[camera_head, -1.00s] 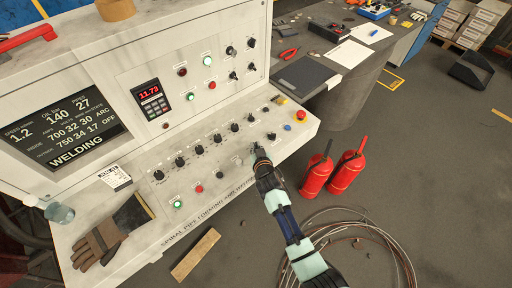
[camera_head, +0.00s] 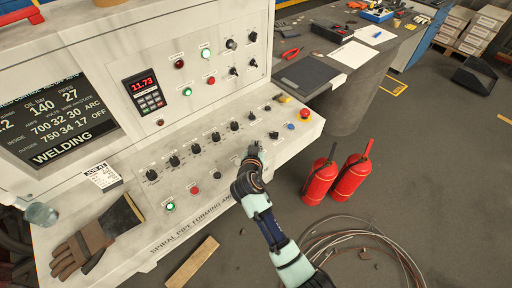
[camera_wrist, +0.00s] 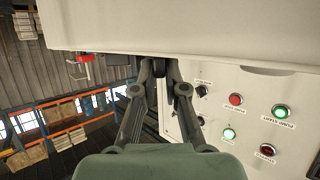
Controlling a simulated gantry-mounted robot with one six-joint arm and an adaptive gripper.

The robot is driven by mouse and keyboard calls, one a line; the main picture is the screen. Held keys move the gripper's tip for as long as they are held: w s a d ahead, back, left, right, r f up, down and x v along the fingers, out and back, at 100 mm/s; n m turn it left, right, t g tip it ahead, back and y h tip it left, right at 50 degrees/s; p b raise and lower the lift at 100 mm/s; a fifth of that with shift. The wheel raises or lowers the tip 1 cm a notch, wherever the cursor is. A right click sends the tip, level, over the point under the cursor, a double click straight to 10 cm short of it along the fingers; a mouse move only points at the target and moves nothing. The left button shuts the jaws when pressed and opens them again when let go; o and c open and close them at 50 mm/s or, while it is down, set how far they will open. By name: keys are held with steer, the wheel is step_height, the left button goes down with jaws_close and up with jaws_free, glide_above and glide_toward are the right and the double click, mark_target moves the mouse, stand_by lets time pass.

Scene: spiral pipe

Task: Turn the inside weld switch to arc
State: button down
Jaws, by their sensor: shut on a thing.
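My gripper (camera_head: 254,151) is low over the sloped console panel (camera_head: 150,215), in the lower row of controls. Its fingers are shut on a dark knob between the fingertips, seen in part in the wrist view (camera_wrist: 160,71). The gripper hides most of this knob and its label, so I cannot read which switch it is. A black knob (camera_head: 217,175) is to its left and another black knob (camera_head: 273,135) is to its right. The display (camera_head: 60,118) shows ARC in the inside row, OFF in the outside row, and WELDING below.
An upper row of black knobs (camera_head: 194,148) runs behind the gripper. A green button (camera_head: 170,206) and a red button (camera_head: 194,189) are left; a red emergency button (camera_head: 304,114) is right. Gloves (camera_head: 95,240) lie on the console. Extinguishers (camera_head: 319,182) and coiled wire (camera_head: 375,230) are on the floor.

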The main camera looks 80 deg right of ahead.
steer(key=c, duration=1.2)
jaws_free()
steer(key=v, duration=1.2)
